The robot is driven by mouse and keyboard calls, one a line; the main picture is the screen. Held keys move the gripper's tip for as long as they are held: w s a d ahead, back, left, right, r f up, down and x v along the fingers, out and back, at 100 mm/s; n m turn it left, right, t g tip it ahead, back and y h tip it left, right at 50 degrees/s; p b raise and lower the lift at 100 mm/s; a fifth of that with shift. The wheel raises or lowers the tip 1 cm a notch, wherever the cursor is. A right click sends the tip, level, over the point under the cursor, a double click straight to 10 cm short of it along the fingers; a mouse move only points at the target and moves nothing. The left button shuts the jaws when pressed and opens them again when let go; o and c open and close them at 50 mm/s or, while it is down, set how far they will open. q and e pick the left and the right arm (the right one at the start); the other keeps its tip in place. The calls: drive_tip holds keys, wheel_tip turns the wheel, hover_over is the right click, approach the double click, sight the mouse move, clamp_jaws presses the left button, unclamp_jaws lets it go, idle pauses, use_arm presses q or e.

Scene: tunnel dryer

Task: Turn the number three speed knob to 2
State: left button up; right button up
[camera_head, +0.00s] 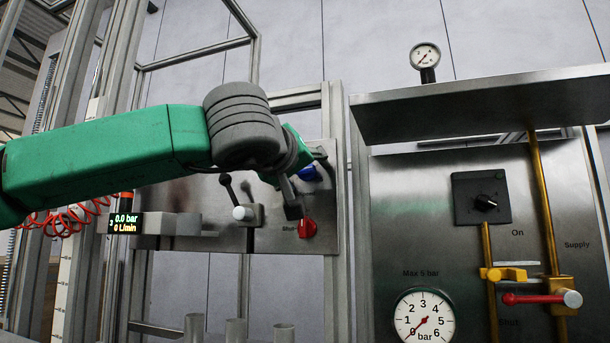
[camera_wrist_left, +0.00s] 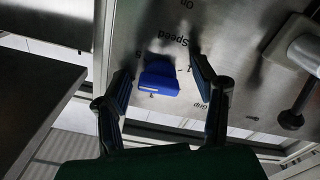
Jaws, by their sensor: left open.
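A blue speed knob (camera_head: 309,173) sits on a metal panel, partly hidden behind my left gripper in the head view. In the left wrist view the blue knob (camera_wrist_left: 158,78) shows upside down, with a "Speed" label by it. My left gripper (camera_head: 303,182) has its fingers spread near the knob. In the left wrist view my left gripper (camera_wrist_left: 162,80) is open, with one finger on each side of the knob. Contact with the knob cannot be told. The number the knob points to cannot be read. My right gripper is not in view.
Below the blue knob is a red knob (camera_head: 307,229). At the right is a supply panel with a pressure gauge (camera_head: 424,315), a black switch (camera_head: 483,200) and a red-handled valve (camera_head: 535,299). A metal shelf (camera_head: 490,103) juts out above.

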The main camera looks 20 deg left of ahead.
use_arm(q)
drive_tip(key=s, duration=1.1)
drive_tip(key=shift+s+a, duration=0.3)
drive_tip(key=shift+s, duration=0.1)
drive_tip(key=shift+f, duration=0.1)
